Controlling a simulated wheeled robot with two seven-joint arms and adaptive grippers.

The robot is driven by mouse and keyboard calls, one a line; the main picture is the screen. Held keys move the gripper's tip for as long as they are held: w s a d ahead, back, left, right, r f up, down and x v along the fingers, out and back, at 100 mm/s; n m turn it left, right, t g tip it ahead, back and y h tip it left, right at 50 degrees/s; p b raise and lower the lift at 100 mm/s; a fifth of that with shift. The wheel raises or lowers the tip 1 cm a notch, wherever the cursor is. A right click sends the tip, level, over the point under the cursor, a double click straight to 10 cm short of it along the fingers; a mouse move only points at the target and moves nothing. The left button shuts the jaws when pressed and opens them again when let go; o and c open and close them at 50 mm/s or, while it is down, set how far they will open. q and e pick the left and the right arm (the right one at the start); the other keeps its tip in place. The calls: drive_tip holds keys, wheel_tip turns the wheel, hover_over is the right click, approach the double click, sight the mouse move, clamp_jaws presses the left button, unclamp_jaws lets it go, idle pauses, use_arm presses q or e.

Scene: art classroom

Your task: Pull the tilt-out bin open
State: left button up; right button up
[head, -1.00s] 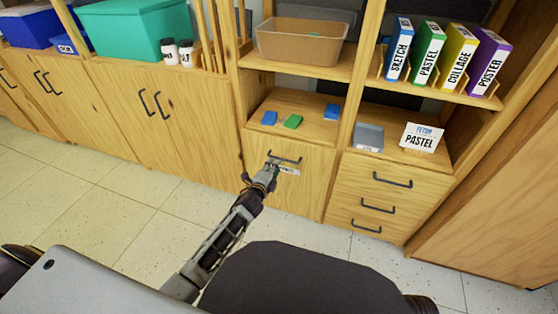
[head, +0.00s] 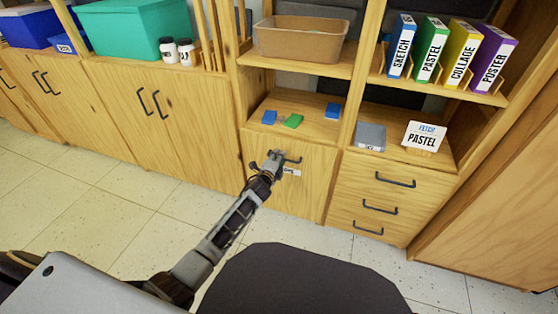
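The tilt-out bin (head: 292,200) is a wooden front panel low in the middle of the cabinet, with a dark bar handle (head: 293,161) and a small white label near its top. The panel looks flush with the cabinet, so the bin is closed. My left gripper (head: 268,160) is in front of the panel's upper part, at the left end of the handle. Its fingers look spread apart, and it covers part of the handle and label. I cannot tell whether it touches the handle. My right gripper is out of view.
Three drawers (head: 388,197) with dark handles are to the right, below a grey box (head: 370,136) and a "PASTEL" sign (head: 424,137). Cupboard doors (head: 150,120) are to the left. The tiled floor (head: 120,205) is clear.

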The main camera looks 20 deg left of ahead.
use_arm(q)
drive_tip(key=shift+w, duration=0.2)
clamp_jaws()
idle(0.4)
